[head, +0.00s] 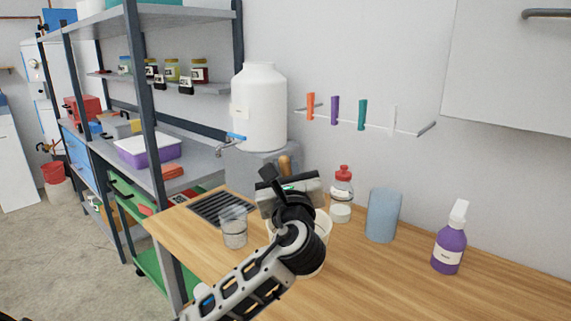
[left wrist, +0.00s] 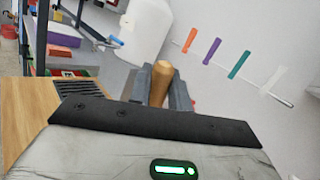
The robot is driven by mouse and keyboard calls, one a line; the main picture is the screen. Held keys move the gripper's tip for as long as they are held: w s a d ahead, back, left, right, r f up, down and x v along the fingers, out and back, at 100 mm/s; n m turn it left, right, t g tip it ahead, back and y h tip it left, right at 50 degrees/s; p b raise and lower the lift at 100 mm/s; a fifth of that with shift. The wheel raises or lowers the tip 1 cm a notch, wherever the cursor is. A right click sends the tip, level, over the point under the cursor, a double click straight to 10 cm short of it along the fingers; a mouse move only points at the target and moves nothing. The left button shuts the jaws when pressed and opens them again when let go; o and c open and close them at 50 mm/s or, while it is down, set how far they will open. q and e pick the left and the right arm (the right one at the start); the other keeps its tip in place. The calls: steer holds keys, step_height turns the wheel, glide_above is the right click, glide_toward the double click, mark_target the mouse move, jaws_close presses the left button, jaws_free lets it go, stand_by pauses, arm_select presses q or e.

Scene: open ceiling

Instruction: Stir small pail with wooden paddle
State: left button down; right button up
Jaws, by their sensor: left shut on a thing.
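My left gripper (head: 288,182) is shut on the wooden paddle. The brown top of the paddle's handle (head: 285,164) sticks up above the fingers, and it also shows in the left wrist view (left wrist: 161,82) between the grey fingers (left wrist: 162,92). The small pail (head: 325,228) is cream-white and stands on the wooden counter, directly behind and below my gripper. My arm and gripper hide most of the pail and the lower part of the paddle. I cannot see how deep the paddle sits in it. My right gripper is not in view.
A clear glass (head: 233,228) stands left of the pail. A red-capped bottle (head: 342,187), a blue cylinder (head: 383,215) and a purple spray bottle (head: 449,240) stand to the right. A large white tank (head: 260,105) stands behind. The counter's right front (head: 400,285) is clear.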

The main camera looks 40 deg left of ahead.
arm_select(q)
step_height(320, 180, down, 2)
steer(key=shift+f+b, duration=0.25)
steer(key=shift+b, duration=0.35)
step_height(320, 180, down, 6)
steer(key=b, duration=0.3)
steer(key=shift+r, duration=0.25)
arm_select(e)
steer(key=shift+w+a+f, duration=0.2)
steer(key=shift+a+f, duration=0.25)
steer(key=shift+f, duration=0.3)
arm_select(q)
steer(key=shift+s, duration=0.1)
